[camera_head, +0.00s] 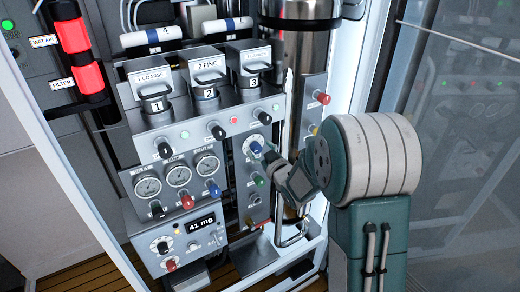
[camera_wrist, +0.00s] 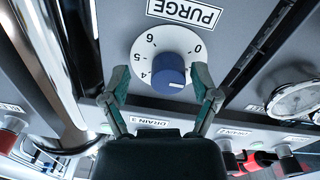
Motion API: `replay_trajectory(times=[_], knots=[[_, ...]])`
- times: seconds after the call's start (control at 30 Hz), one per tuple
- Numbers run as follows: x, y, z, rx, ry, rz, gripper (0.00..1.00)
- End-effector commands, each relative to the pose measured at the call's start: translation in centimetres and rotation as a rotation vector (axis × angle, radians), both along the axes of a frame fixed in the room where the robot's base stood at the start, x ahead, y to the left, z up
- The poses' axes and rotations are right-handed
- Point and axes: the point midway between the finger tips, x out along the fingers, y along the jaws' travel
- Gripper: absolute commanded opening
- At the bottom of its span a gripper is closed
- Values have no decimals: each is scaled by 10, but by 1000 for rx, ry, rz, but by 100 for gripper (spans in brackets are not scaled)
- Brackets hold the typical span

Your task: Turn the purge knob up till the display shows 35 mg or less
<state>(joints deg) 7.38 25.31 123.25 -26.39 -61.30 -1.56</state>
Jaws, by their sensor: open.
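The purge knob (camera_wrist: 168,75) is blue, on a white numbered dial under an upside-down PURGE label (camera_wrist: 183,11) in the wrist view. Its white mark points to the lower right in that view. The knob (camera_head: 256,147) shows small in the head view, on the narrow panel right of the gauges. My gripper (camera_wrist: 161,78) is open, with one finger on each side of the knob in the wrist view; I cannot tell if they touch it. In the head view my gripper (camera_head: 270,157) is at the knob's lower right. The display (camera_head: 200,224) reads 41 mg.
Three gauges (camera_head: 178,175) with small knobs are to the left. Three numbered canisters (camera_head: 208,80) stand above. A steel column (camera_head: 306,60) rises behind the panel, and a red knob (camera_head: 322,98) sticks out at right. A DRAIN 3 label (camera_wrist: 150,123) lies below the dial.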

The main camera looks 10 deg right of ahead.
Motion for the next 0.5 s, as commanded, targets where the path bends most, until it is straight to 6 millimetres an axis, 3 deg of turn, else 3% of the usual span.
replay_trajectory(times=[0.27,0.3,0.47,0.5], knots=[[3,1,0,0,0,0,78],[3,1,0,0,0,0,74],[3,-1,0,1,0,1,2],[3,-1,0,1,1,1,0]])
